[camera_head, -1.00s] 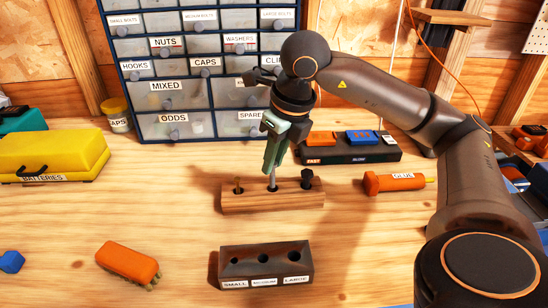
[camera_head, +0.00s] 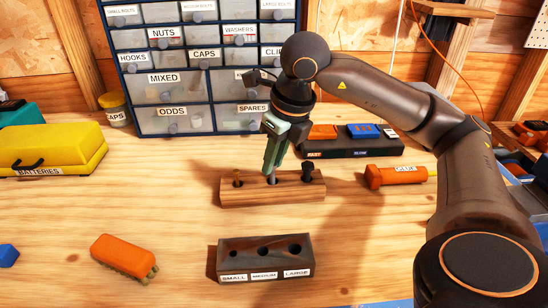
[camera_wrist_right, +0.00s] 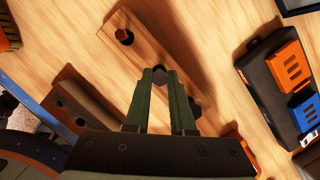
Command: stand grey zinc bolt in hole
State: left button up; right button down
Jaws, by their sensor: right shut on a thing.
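The grey zinc bolt (camera_head: 272,180) stands upright in the middle of the brown wooden rack (camera_head: 285,195). My right gripper (camera_head: 273,168) points down over it and is shut on its upper part. In the right wrist view the bolt's dark head (camera_wrist_right: 160,72) shows between the green fingertips (camera_wrist_right: 161,78). The dark block (camera_head: 240,262) in front of the rack has three empty-looking holes labelled SMALL, MEDIUM and LARGE; part of it shows in the right wrist view (camera_wrist_right: 82,104). My left gripper is not in view.
A brass-coloured bolt (camera_head: 238,179) and a black bolt (camera_head: 307,171) flank the grey one closely in the rack. A charger tray (camera_head: 340,150) is behind, an orange glue bottle (camera_head: 392,177) right, an orange brush (camera_head: 122,255) front left. Table between rack and dark block is clear.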

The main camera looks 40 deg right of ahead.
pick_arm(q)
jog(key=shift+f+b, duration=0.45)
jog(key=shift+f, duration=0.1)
pick_arm(e)
jog(key=shift+f, duration=0.6)
jog(key=c, duration=0.7)
grip_release()
jog(key=shift+r, duration=0.3)
pick_arm(q)
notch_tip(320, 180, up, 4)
jog(key=p, duration=0.4)
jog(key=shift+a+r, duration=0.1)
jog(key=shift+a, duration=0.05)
pick_arm(e)
jog(key=v, duration=1.2)
